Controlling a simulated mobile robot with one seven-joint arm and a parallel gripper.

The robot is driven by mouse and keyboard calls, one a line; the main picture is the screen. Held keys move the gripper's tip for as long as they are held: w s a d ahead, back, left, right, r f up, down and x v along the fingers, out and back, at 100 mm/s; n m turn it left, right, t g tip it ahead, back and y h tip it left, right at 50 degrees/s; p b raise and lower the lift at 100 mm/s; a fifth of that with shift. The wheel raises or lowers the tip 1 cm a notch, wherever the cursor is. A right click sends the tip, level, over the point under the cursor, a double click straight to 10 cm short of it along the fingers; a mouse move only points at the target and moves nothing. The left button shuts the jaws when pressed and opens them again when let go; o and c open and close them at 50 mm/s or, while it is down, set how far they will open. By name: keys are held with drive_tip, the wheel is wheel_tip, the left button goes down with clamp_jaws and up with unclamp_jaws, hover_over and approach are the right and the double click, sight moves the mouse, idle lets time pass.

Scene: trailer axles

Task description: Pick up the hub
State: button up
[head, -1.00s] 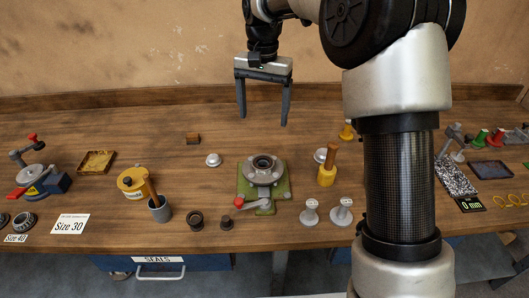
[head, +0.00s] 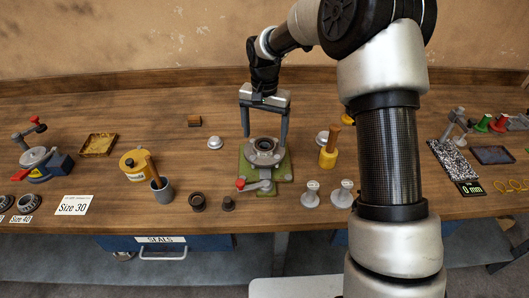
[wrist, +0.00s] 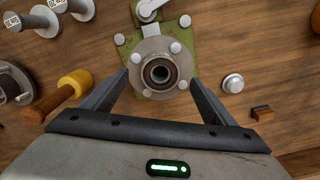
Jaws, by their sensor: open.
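The hub (head: 264,151) is a grey round flange with studs and a dark central bore. It sits on a green fixture (head: 281,170) with a red-tipped lever. My gripper (head: 265,138) is open and points down above the hub, its two fingers apart on either side in the head view. In the wrist view the hub (wrist: 160,70) shows just beyond and between the fingertips of my gripper (wrist: 160,84), and nothing is held. I cannot tell the exact height gap between fingertips and hub.
A mallet with a yellow head (head: 328,158) stands close to the right of the fixture. A small silver cap (head: 215,143) and a brown block (head: 194,121) lie to the left. Two grey stamped pieces (head: 311,195) stand in front right. Bare wood surrounds the cap.

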sight(264, 143)
wheel_tip(264, 143, down, 4)
drive_tip(key=shift+w+r, duration=0.1)
drive_tip(key=shift+r, duration=0.15)
clamp_jaws()
drive_tip(key=shift+w+r, duration=0.15)
drive_tip(key=shift+r, duration=0.05)
